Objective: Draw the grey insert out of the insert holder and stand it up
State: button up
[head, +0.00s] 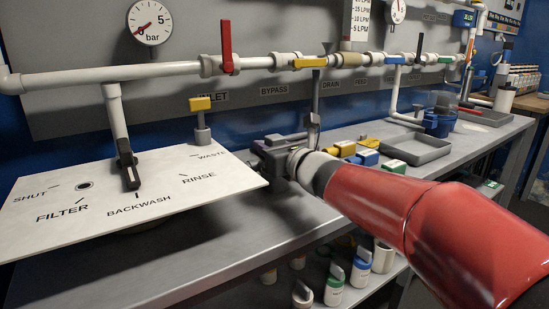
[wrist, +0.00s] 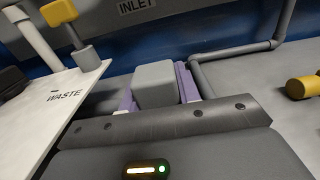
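A grey block, which I take for the grey insert (wrist: 155,85), sits between the two purple fingers of my gripper (wrist: 158,88) in the wrist view. The fingers lie close along its left and right sides, and it looks gripped. In the head view my gripper (head: 264,150) is at the right edge of the white panel, above the bench, and the grey insert cannot be made out clearly. The insert holder cannot be made out; whether the block's lower end is still seated in something is hidden behind my gripper.
The white labelled panel (head: 95,205) is close on the left, with a yellow-topped post (head: 201,118) behind it. Pipes with coloured valve handles (head: 227,48) run along the wall. Yellow, blue and green pieces (head: 367,157) and a grey tray (head: 418,148) are to the right on the bench.

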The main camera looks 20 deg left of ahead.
jog(key=c, duration=0.3)
jog(key=shift+r+p, duration=0.55)
jog(key=shift+r, duration=0.5)
jog(key=shift+r+p, duration=0.8)
jog(key=shift+r, duration=1.55)
